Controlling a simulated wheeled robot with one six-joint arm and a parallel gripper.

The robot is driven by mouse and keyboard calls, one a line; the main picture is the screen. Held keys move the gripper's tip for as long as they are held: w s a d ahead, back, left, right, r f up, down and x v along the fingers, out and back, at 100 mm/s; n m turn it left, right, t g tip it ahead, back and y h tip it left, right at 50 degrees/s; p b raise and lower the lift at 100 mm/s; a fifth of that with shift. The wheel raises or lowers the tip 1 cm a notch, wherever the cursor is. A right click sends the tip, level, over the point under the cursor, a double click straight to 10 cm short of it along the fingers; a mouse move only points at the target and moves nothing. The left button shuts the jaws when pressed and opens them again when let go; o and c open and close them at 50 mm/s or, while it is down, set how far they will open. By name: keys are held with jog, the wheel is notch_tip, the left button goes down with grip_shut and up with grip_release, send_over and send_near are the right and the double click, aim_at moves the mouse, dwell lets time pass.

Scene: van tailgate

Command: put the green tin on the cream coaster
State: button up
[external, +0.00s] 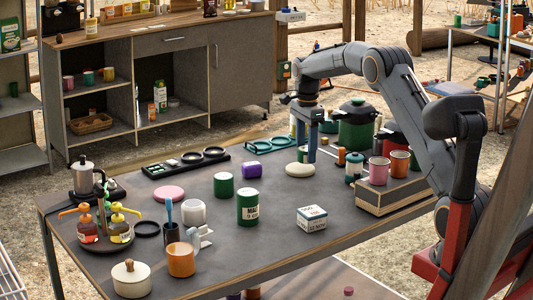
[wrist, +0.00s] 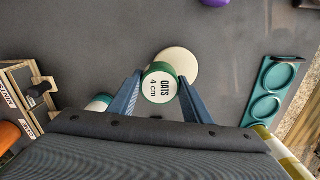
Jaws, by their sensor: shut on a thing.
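My gripper (wrist: 159,88) is shut on a green tin (wrist: 150,88) with a white top reading "OATS 4 cm". A little of the tin (external: 302,154) shows beside the blue fingers of my gripper (external: 308,153) in the external view. The cream coaster (external: 300,170) lies on the grey table just below and in front of the tin. In the wrist view the tin covers part of the coaster (wrist: 184,62), which sticks out up and right of it. The gap between tin and coaster is hard to judge.
A teal two-ring tray (external: 257,146) lies behind.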

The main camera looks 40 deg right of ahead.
aim_at(306, 159)
jog(key=shift+f, duration=1.45)
jog(key=shift+f, duration=0.1)
jog(key=o, duration=1.1)
notch_tip(306, 159, up, 12)
jog(key=shift+r+b, duration=0.1)
jog(key=shift+b, duration=0.6)
jog(key=shift+a, duration=0.1)
